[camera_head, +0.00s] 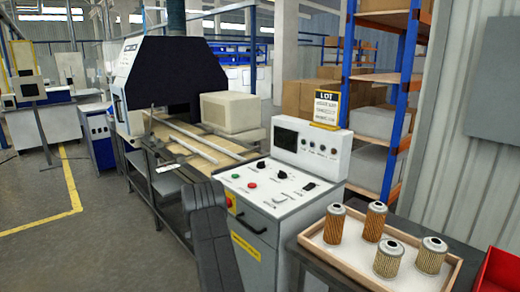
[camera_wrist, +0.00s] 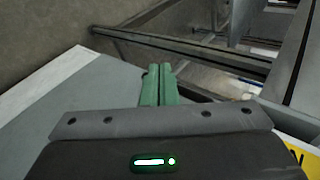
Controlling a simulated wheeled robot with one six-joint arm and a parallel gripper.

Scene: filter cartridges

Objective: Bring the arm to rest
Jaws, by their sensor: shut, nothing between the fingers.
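My gripper (camera_wrist: 155,75) shows in the wrist view as two green fingers pressed together, with nothing between them. It points toward dark metal framework and a floor, beside a pale grey panel (camera_wrist: 80,95). In the head view a dark grey link of my arm stands upright at the bottom centre, in front of the control cabinet (camera_head: 280,215). The gripper itself cannot be made out in the head view.
A wooden-rimmed tray (camera_head: 330,253) with several filter cartridges (camera_head: 375,221) is on a dark table at right. A red bin (camera_head: 500,268) is at the right edge. A conveyor machine (camera_head: 180,135) stands behind the cabinet. The floor at left is open.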

